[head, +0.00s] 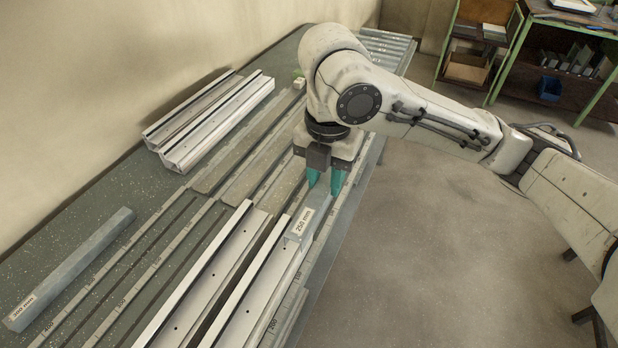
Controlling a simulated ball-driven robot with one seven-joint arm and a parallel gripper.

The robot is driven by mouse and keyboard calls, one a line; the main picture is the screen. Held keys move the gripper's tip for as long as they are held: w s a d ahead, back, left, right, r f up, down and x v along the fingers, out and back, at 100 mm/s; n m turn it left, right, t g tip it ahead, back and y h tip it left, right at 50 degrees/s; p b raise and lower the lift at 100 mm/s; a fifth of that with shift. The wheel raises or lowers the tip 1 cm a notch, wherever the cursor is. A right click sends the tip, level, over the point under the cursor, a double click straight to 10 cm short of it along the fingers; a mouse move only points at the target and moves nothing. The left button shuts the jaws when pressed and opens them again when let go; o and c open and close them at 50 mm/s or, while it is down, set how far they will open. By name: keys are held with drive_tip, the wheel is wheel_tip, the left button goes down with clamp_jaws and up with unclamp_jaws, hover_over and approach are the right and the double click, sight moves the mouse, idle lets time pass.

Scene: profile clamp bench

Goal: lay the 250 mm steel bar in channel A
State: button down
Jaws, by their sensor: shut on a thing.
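The steel bar labelled 250 mm (318,207) is between the two teal fingertips of my gripper (325,182). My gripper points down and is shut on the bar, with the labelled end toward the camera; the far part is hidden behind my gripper. Two pale metal channels lie side by side on the bench, the left channel (193,283) and the right channel (246,296). The bar's near end shows close to the right channel's far right end. I cannot tell whether it touches the channel or hangs above it. No letter marking channel A is readable.
Another grey bar (75,263) with a label lies at the bench's left. Two more profiles (215,112) lie farther back against the wall side. Ruler strips (148,285) run along the bench (155,190). Open floor (430,260) is to the right.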

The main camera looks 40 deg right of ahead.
drive_tip(key=shift+w+d, duration=0.15)
drive_tip(key=shift+w, duration=0.15)
drive_tip(key=w+d+f, duration=0.2)
drive_tip(key=d+f, duration=0.1)
drive_tip(key=w+d+f+b, duration=0.1)
drive_tip(key=w+d+f, duration=0.2)
drive_tip(key=d, duration=0.1)
drive_tip(key=w+d+f, duration=0.2)
drive_tip(key=d+f, duration=0.1)
drive_tip(key=shift+w+d+b, duration=0.2)
drive_tip(key=shift+w+b, duration=0.2)
drive_tip(key=shift+w+d+f, duration=0.2)
drive_tip(key=shift+d+f, duration=0.05)
drive_tip(key=shift+f, duration=1.7)
drive_tip(key=shift+f, duration=0.3)
drive_tip(key=c, duration=0.8)
unclamp_jaws()
